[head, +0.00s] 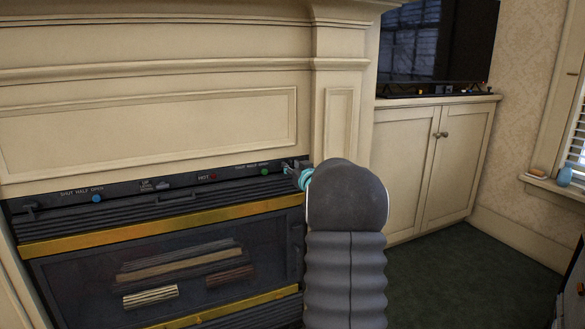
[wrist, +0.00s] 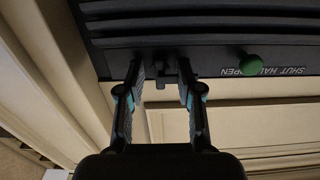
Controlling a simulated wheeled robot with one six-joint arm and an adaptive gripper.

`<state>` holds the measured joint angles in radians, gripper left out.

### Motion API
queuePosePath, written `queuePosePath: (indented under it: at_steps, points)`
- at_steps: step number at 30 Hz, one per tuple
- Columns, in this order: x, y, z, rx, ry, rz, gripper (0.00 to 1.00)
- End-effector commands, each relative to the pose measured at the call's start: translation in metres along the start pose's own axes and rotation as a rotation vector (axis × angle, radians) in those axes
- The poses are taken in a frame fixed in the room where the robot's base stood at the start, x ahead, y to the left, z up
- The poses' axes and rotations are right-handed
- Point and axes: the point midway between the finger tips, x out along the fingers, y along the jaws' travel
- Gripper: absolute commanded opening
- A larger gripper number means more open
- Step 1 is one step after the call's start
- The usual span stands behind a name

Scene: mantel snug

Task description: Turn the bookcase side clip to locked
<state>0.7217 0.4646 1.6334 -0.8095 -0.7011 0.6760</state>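A small dark clip (wrist: 161,76) sits at the end of the fireplace's black control strip (wrist: 210,62) in the wrist view. No label for it is readable, so its setting cannot be told. My gripper (wrist: 162,73) has its two fingers apart, one on each side of the clip. I see gaps beside the clip, and cannot tell if either fingertip touches the strip. In the head view my gripper (head: 289,168) is at the right end of the strip, and my arm hides part of that corner.
A green knob (wrist: 251,64) marked "SHUT HALF OPEN" is close beside the gripper. A blue knob (head: 96,198) and a red one (head: 213,178) are further left on the strip. The cream mantel pillar (head: 338,115) stands close on the right. A cabinet (head: 430,165) is beyond it.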

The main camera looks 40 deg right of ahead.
Motion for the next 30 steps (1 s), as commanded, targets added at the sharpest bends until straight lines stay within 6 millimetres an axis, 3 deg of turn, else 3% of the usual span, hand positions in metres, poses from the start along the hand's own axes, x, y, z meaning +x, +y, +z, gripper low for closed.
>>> queuePosePath:
  at_steps: [1,5,6,20,30]
  points:
    - [-0.0001,0.0,-0.0001,0.0,0.0,0.0,0.35]
    - [-0.0003,0.0001,-0.0001,0.0,0.0,0.0,0.03]
    - [-0.0003,0.0001,-0.0001,0.0,0.0,0.0,0.0]
    - [-0.0005,0.0,0.0011,-0.054,0.0,0.0,0.0]
    - [-0.0005,0.0,0.0031,-0.299,0.001,0.0,0.0]
